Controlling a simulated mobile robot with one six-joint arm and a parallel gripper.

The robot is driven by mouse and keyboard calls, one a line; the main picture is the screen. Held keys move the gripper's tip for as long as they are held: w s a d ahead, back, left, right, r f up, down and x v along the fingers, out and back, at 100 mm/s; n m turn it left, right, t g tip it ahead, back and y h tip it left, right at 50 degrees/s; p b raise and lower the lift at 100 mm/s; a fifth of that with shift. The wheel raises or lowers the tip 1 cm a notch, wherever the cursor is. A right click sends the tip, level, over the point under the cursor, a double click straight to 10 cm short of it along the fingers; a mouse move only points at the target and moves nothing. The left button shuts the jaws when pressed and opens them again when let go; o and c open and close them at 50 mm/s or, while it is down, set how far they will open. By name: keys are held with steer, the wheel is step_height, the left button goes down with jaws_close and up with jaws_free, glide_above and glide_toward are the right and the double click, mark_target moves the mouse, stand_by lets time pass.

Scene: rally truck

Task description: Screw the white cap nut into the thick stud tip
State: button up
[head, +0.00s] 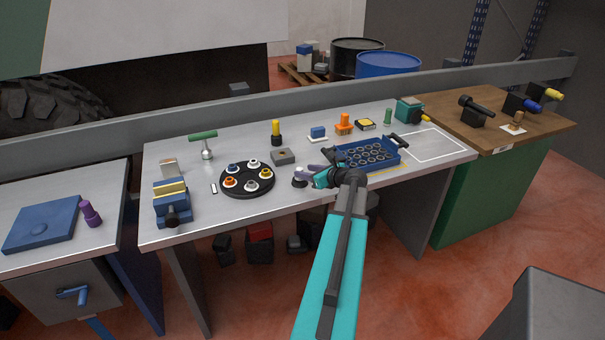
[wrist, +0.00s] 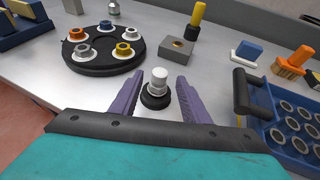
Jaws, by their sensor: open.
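My gripper (head: 313,173) is open, its two purple fingers on either side of a small upright piece on the bench. This piece has a round black base (wrist: 155,101) and a pale stud with a white top (wrist: 159,76), which looks like a cap nut. In the wrist view the white top shows between the open fingertips, with gaps on both sides. In the head view the black base (head: 299,183) stands just left of the gripper. I cannot tell how far the white top is threaded on.
A black round tray (head: 247,191) with several coloured ringed pieces stands to the left. A grey block (head: 283,157) is behind. A blue crate (head: 392,165) with several round pieces lies close on the right. The bench front is clear between tray and gripper.

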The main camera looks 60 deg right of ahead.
steer(key=b+v, duration=0.2)
steer(key=v, duration=0.7)
steer(key=shift+s, duration=0.15)
steer(key=shift+r, duration=0.1)
stand_by(0.5)
